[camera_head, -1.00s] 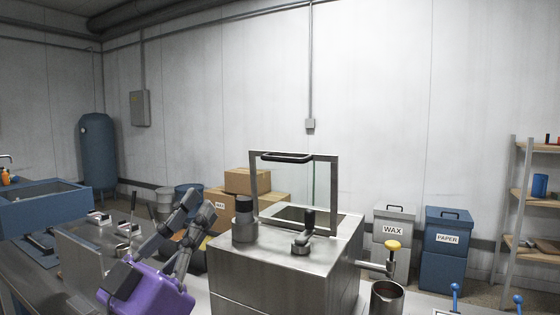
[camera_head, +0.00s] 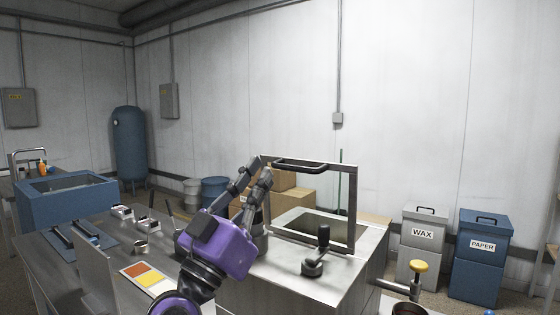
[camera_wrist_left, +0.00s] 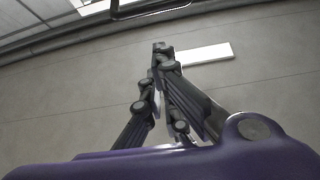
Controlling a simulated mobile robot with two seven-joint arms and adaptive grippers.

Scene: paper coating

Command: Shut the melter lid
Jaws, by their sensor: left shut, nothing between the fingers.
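The melter (camera_head: 350,262) is a steel box with an open top. Its lid (camera_head: 351,208), a dark frame with a clear pane and a black handle (camera_head: 300,168) along the top, stands upright. My left gripper (camera_head: 262,165) is raised at the lid's upper left corner, its fingers pointing up. I cannot tell whether it touches the frame. In the left wrist view its fingertips (camera_wrist_left: 161,50) come together with nothing between them, and a dark bar, likely the lid's handle, crosses the top. My right gripper is not in view.
A black-knobbed crank (camera_head: 323,238) stands on the melter's front top. A yellow-knobbed valve (camera_head: 418,267) and a round pot (camera_head: 409,309) are at the lower right. Wax (camera_head: 422,235) and paper (camera_head: 482,248) bins stand behind.

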